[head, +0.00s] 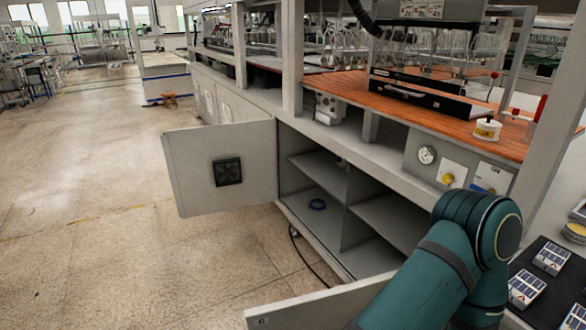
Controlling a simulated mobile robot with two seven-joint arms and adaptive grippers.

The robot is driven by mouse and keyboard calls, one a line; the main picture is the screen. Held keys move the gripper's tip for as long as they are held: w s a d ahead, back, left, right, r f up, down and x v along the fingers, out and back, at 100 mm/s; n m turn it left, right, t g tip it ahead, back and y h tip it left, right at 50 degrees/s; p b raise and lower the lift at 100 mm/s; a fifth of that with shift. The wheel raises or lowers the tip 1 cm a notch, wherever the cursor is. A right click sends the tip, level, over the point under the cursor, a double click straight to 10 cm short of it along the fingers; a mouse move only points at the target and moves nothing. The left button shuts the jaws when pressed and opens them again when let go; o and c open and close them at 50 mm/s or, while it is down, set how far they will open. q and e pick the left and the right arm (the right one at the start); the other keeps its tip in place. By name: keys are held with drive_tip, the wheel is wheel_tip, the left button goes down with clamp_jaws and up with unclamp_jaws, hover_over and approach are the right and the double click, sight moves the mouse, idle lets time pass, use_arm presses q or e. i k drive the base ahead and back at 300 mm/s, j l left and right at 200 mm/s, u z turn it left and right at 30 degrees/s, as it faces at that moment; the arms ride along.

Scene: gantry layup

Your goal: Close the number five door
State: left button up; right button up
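A light grey cabinet door (198,180) with a square black vent (228,172) stands swung wide open at the left of the cabinet. A second grey door (310,307) stands open at the bottom, partly hidden behind my teal arm. I see no number on either door, so I cannot tell which is number five. The open cabinet (345,195) shows shelves and a middle divider. My teal arm fills the lower right in front of the cabinet. Neither gripper is in view.
The wooden bench top (440,105) above carries equipment. A dark tray (545,285) with small boxes is at lower right. The floor (110,240) at left is clear.

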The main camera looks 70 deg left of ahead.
sight(192, 155)
drive_tip(key=u, duration=2.75)
drive_tip(key=i+j+u, duration=0.2)
drive_tip(key=j, duration=0.25)
drive_tip(key=j+u, duration=0.2)
drive_tip(key=j, duration=0.25)
drive_tip(key=i+j+u, duration=0.3)
drive_tip(key=i+j, duration=0.5)
drive_tip(key=i, duration=0.35)
drive_tip(key=i+j, duration=0.15)
drive_tip(key=i, duration=0.3)
drive_tip(key=i+j, duration=0.1)
drive_tip(key=i, duration=0.35)
drive_tip(key=i+l+u, duration=0.1)
drive_tip(key=i, duration=2.8)
drive_tip(key=i+z, duration=0.4)
drive_tip(key=i+j+z, duration=0.15)
drive_tip(key=z, duration=0.25)
drive_tip(key=i+j+z, duration=0.2)
drive_tip(key=z, duration=0.15)
